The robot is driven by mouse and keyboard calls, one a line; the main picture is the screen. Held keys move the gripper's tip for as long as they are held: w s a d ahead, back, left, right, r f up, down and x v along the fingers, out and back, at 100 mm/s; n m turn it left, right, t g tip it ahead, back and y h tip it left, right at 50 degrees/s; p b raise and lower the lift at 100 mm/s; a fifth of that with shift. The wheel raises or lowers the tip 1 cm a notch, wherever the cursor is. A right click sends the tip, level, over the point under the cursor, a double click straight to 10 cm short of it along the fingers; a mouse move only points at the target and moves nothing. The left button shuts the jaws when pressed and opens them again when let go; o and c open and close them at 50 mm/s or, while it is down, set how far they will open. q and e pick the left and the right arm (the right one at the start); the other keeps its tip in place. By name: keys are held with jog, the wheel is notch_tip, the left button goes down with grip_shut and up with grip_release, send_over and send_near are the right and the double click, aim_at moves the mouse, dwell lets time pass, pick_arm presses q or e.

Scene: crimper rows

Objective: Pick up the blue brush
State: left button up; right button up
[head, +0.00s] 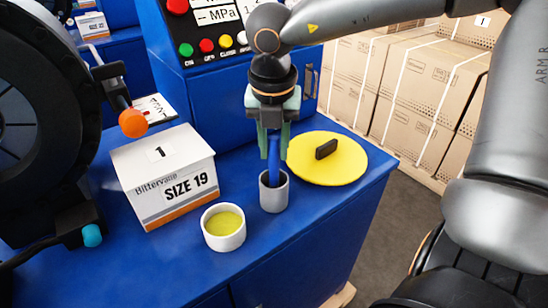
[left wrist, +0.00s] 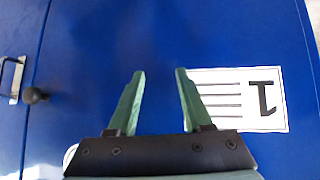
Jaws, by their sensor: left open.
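The blue brush (head: 274,160) stands upright in the grey cup (head: 274,192) on the blue bench top; its lower end is hidden inside the cup. My right gripper (head: 274,150) points down from above, with its green fingers on either side of the brush handle. I cannot tell whether the fingers press on the handle or only stand around it. My left gripper (left wrist: 160,72) shows in the left wrist view, open and empty, in front of a blue panel. It does not show in the head view.
A white pot (head: 223,228) of yellow-green stuff stands beside the cup. A yellow disc (head: 330,160) with a dark handle lies behind it to the right. A SIZE 19 box (head: 165,180) stands left. A black machine (head: 45,110) with an orange knob (head: 133,122) fills the far left.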

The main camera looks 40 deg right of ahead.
grip_shut()
jog(key=shift+r, duration=0.15)
